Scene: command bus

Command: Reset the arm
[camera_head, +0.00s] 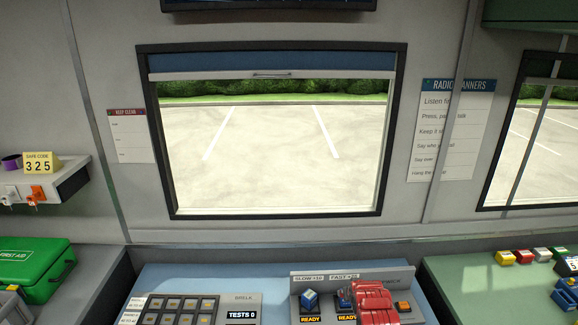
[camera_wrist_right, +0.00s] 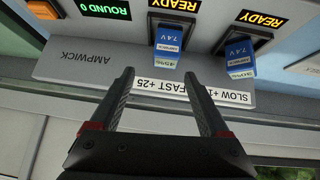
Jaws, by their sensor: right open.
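My right gripper (camera_wrist_right: 158,76) is open and empty in the right wrist view, its two dark fingers apart above the charger panel. The grey Ampwick charger (camera_wrist_right: 75,62) shows there upside down. Two blue 7.4 V batteries stand in its slots, one in the fast slot (camera_wrist_right: 166,40) and one in the slow slot (camera_wrist_right: 240,58). Both displays read READY. In the head view the charger (camera_head: 322,276) sits at the bottom, and a red ribbed part, probably my right gripper, covers its right portion. My left gripper is not in view.
A keypad box (camera_head: 180,308) stands left of the charger on the blue counter (camera_head: 165,272). A green first aid case (camera_head: 32,268) is at far left. Several coloured blocks (camera_head: 521,256) lie on the green counter at right. A window (camera_head: 275,150) is behind.

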